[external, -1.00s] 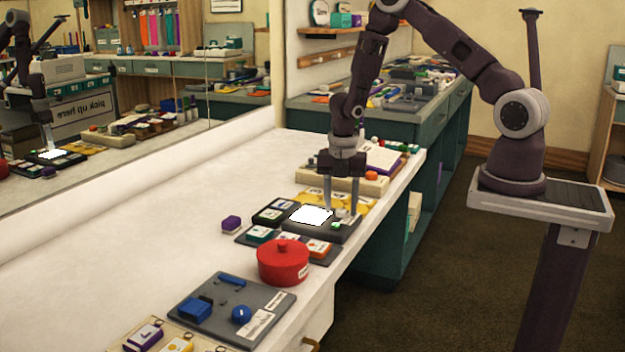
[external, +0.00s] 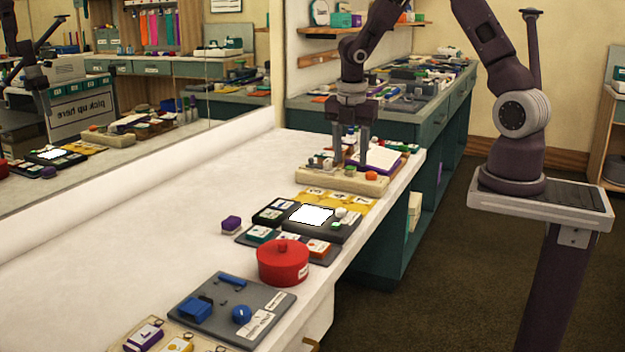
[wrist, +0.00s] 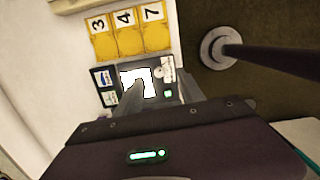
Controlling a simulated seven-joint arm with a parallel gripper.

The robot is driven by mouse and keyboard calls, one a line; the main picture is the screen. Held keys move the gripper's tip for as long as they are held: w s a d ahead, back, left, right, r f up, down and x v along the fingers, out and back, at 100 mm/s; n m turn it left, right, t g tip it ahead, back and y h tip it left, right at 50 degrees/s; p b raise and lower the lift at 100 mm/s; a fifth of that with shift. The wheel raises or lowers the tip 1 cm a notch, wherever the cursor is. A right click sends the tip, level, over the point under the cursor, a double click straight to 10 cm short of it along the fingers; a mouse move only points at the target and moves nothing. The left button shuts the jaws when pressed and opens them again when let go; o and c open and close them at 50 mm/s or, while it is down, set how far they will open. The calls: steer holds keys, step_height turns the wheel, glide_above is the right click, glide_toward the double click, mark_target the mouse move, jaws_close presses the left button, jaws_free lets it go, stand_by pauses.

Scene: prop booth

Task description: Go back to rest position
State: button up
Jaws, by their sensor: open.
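My gripper (external: 350,155) is open and empty, raised above the far part of the white counter in the external view. Its fingers point down in front of a beige tray (external: 315,178) with small items on it. In the wrist view my gripper's fingers (wrist: 165,92) cross the picture over a dark board with a lit white panel (wrist: 138,84). The same white panel (external: 311,215) lies on the counter in the external view, nearer than my gripper. Nothing is held between the fingers.
Yellow number cards (wrist: 129,33) lie beside the dark board. A mirror runs along the left wall. The counter's left side is clear.

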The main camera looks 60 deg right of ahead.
steer(key=s+r+m+t+h, duration=0.1)
steer(key=s+r+m, duration=0.4)
steer(key=r, duration=0.3)
steer(key=s+r+m+t+h, duration=0.1)
steer(key=s+r+m, duration=0.4)
steer(key=r, duration=0.3)
steer(key=s+a+r+m+t+y, duration=0.1)
steer(key=s+a+m, duration=0.1)
steer(key=s+m, duration=0.2)
steer(key=s+a+r+m+t+y, duration=0.2)
steer(key=s+m, duration=0.2)
steer(key=s, duration=0.3)
steer(key=shift+s+r+m, duration=0.2)
steer(key=shift+s+m, duration=0.05)
steer(key=shift+m, duration=0.05)
